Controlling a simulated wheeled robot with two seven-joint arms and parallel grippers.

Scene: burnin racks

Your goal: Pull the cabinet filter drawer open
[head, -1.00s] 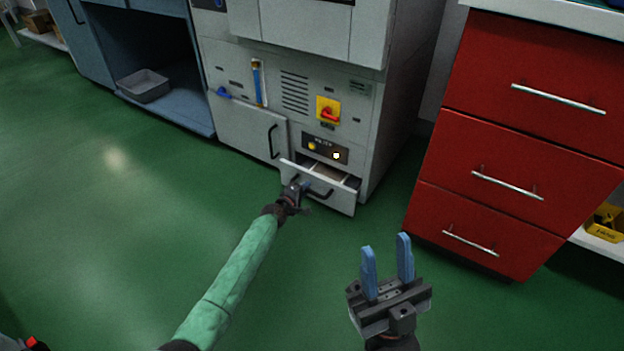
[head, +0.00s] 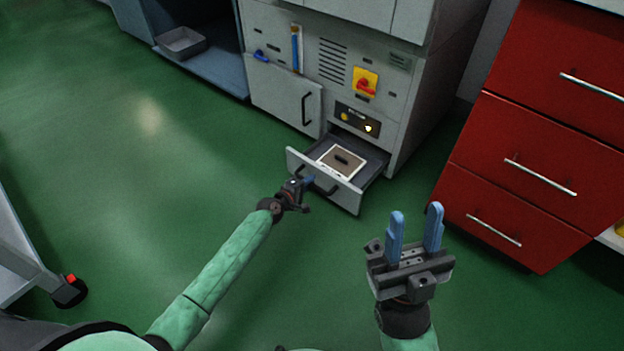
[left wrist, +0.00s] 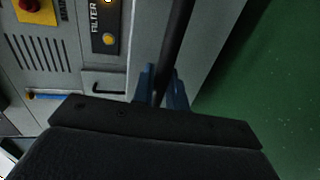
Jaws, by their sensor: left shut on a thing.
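The filter drawer (head: 349,196) is at the bottom of the grey cabinet (head: 412,105) and stands well out from it. A framed filter (head: 341,161) with a dark middle lies inside the drawer. My left gripper (head: 308,183) is at the drawer's front, shut on its dark bar handle. In the left wrist view the handle (left wrist: 176,45) runs between the blue fingers of the left gripper (left wrist: 161,88). My right gripper (head: 416,228) is raised, its blue fingers apart and empty, right of the drawer.
A red drawer unit (head: 500,205) stands to the right. A cabinet door (head: 284,95) with a dark handle is beside the filter drawer. A grey bin (head: 180,42) sits in the blue bay. Green floor is clear in front.

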